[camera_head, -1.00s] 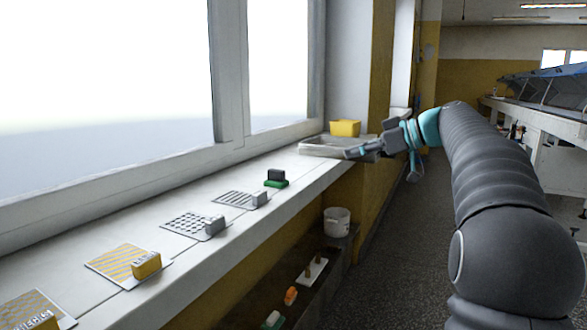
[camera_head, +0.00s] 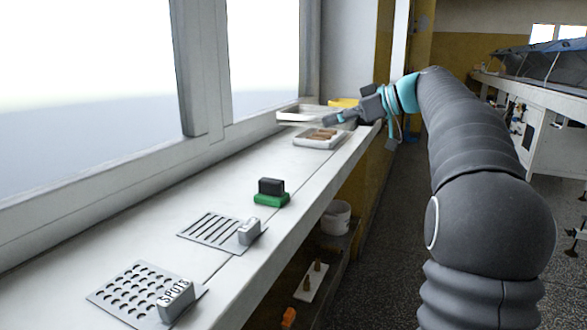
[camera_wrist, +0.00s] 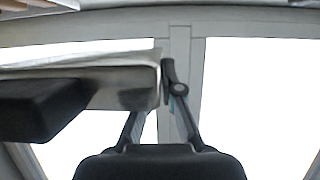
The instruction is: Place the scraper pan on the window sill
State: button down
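The scraper pan (camera_head: 298,112), a shallow pale metal tray, is in my gripper (camera_head: 335,118) at the far part of the window sill (camera_head: 150,222). It appears raised above the sill, though its exact clearance is hard to tell. In the wrist view the pan (camera_wrist: 120,78) comes in from the left and its end lies between the fingers of my gripper (camera_wrist: 160,85). The right finger is against the pan's end; the left finger is largely hidden by the pan. A dark block (camera_wrist: 40,108) shows under the pan at left; I cannot tell what it is.
A second tray (camera_head: 303,143) with brown items sits on the sill just below the pan. A yellow container (camera_head: 343,102) is behind. Nearer stand a green-and-black block (camera_head: 271,191), a slotted plate (camera_head: 210,230) and a perforated plate (camera_head: 135,288). A white bucket (camera_head: 336,217) is below the sill.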

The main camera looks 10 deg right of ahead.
jog(key=b, duration=0.1)
send_over(300, 185)
notch_tip(300, 185, down, 6)
jog(key=shift+f, duration=2.15)
jog(key=shift+f, duration=0.15)
jog(key=c, duration=1.3)
grip_release()
jog(key=shift+r, duration=0.3)
jog(key=v, duration=1.2)
jog(key=shift+s+f+b, duration=0.1)
jog(key=shift+b, duration=0.3)
